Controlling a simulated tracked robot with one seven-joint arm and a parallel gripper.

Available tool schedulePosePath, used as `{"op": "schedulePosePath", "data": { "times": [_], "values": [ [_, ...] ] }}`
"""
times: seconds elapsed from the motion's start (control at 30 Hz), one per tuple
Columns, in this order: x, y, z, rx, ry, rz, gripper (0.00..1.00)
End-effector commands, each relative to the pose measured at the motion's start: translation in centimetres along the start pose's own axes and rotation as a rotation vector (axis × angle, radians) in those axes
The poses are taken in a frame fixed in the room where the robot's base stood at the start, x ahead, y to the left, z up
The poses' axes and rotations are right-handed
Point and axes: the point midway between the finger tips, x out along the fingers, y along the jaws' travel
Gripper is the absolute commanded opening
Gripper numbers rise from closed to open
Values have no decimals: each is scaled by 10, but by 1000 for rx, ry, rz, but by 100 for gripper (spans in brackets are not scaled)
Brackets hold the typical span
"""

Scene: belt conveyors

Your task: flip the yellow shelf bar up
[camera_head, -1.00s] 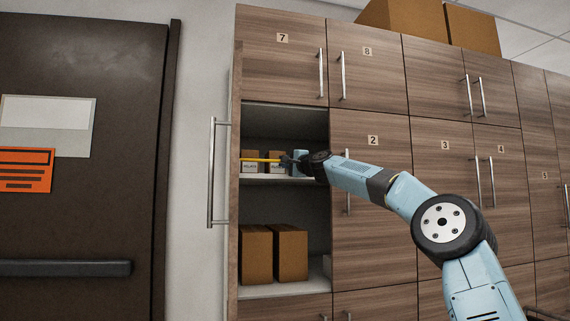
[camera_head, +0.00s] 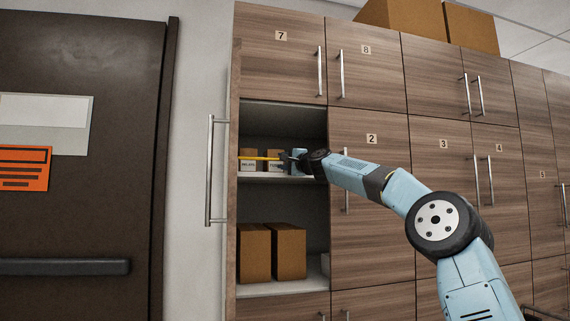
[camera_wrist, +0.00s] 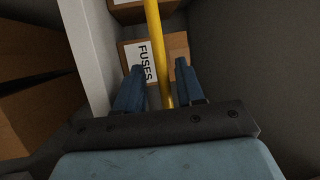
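The yellow shelf bar (camera_head: 258,158) runs level across the front of the upper shelf in the open cabinet, in front of small boxes. In the wrist view the bar (camera_wrist: 155,45) passes between the two blue fingers of my gripper (camera_wrist: 159,82). A gap shows on each side, so the fingers are open around it and not clamped. In the head view my gripper (camera_head: 287,157) is at the bar's right end, reaching in from the right. The bar's right end is partly hidden by the gripper.
A box labelled FUSES (camera_wrist: 174,47) lies behind the bar. Two brown boxes (camera_head: 288,252) stand on the lower shelf. The cabinet door with its long handle (camera_head: 210,170) stands open at left. Closed door 2 (camera_head: 375,220) is right of the opening.

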Motion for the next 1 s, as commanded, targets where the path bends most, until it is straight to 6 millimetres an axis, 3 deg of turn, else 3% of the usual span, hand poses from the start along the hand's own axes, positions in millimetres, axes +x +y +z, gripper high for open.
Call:
{"op": "schedulePosePath", "data": {
  "times": [0.27, 1.0],
  "values": [
    [-11, -1, -2, 1, 3, -2, 38],
    [-70, 1, -2, 2, 2, 1, 38]
  ]
}}
